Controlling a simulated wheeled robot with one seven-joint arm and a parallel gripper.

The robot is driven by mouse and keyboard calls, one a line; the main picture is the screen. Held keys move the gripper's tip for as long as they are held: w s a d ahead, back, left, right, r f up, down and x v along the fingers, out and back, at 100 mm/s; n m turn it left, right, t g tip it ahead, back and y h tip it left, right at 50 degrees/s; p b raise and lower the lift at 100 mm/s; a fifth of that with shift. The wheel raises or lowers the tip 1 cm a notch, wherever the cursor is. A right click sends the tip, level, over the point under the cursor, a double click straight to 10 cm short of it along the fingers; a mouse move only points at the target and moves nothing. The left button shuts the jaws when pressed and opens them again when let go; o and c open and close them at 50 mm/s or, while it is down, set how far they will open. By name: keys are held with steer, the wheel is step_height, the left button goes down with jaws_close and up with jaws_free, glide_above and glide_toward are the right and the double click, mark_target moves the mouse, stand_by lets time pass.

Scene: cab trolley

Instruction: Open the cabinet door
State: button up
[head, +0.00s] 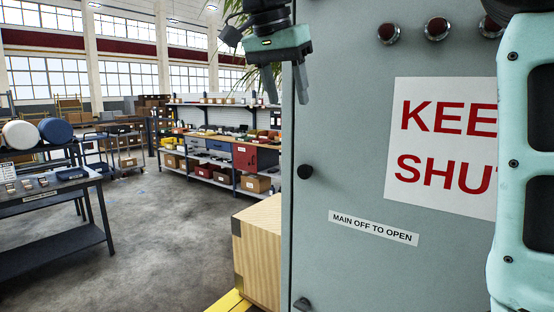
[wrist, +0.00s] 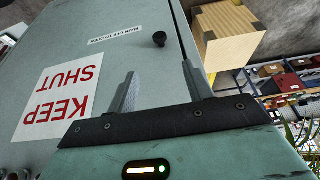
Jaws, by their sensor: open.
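The grey-green cabinet door (head: 345,260) fills the right half of the head view and looks shut. It carries a "KEEP SHUT" sign (head: 440,145), partly hidden by my arm, and a "MAIN OFF TO OPEN" label (head: 373,228). A small round black knob (head: 305,172) sits near the door's left edge. It also shows in the wrist view (wrist: 160,39), beyond my fingertips. My gripper (head: 285,97) is above the knob in the head view, near the door's left edge. Its two fingers are apart with nothing between them, and it is not touching the knob.
A wooden crate (head: 259,250) stands close to the cabinet's left side, above a yellow edge (head: 230,301). Several red round buttons (head: 437,28) are on the upper cabinet. A dark table (head: 50,195) stands at left. Open floor (head: 165,235) lies between it and the crate.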

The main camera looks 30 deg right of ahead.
mark_target(303, 166)
steer(key=p+x, duration=0.3)
steer(key=x, duration=1.4)
steer(key=shift+d+f, duration=0.1)
